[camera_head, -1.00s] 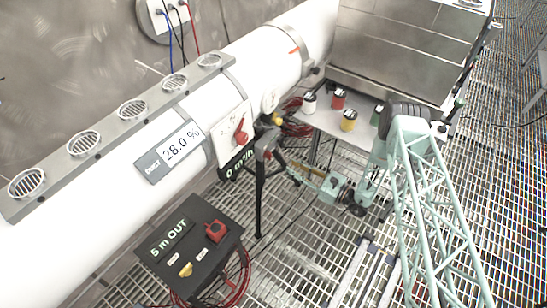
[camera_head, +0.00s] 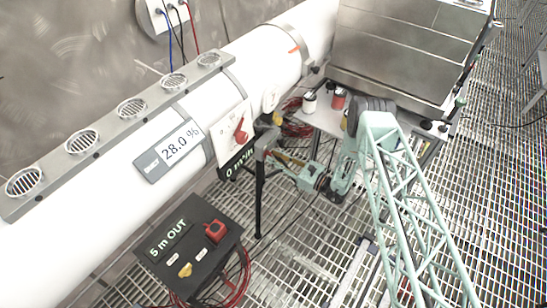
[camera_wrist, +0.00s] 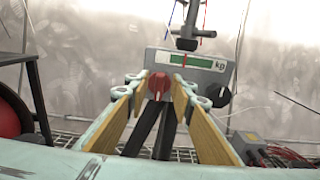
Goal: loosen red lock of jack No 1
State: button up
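The jack is a black-legged stand (camera_head: 260,195) under the white pipe, with a grey head. In the wrist view its grey head carries a green scale marked kg (camera_wrist: 192,61). The red lock (camera_wrist: 159,86) is a small red knob on the left part of that head. I see no jack number. My gripper (camera_wrist: 164,92), with yellow-lined fingers, is open and points at the jack. The red knob appears between its fingertips; I cannot tell the remaining depth gap. In the head view my gripper (camera_head: 275,157) is beside the jack's upper part, and the knob is not clear.
A black knob (camera_wrist: 218,96) sits at the right of the jack head. The white pipe (camera_head: 120,190) runs above. A black box with a red switch (camera_head: 215,231) stands on the grating at the front left. A table with red (camera_head: 339,98) and white (camera_head: 309,101) cans is behind my arm.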

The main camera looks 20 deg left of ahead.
jog(key=shift+w+a, duration=0.1)
jog(key=shift+a, duration=0.3)
grip_shut()
